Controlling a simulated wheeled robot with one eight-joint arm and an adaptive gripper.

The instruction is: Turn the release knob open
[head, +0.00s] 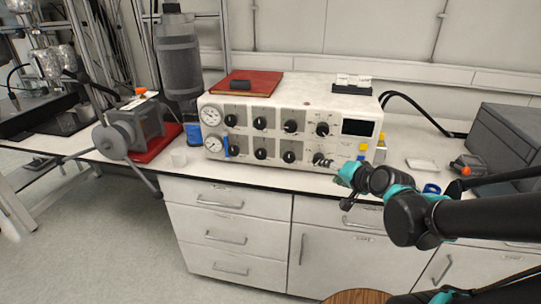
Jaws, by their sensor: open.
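A white control box (299,108) stands on the bench, with two round gauges at its left and two rows of black knobs. The upper row's rightmost knob (322,129) is in plain view. Which knob is the release knob cannot be read. My gripper (325,162) is in front of the right end of the lower row, pointing left at the panel. It is open. It covers the spot there, so a knob behind it, and any contact with it, cannot be made out clearly.
A dark display (357,127) sits right of the knobs. A red book (246,84) and a small rack (352,84) lie on the box. A clamp device (140,125) stands left, a grey case (505,135) right. Small yellow and blue items stand near my wrist.

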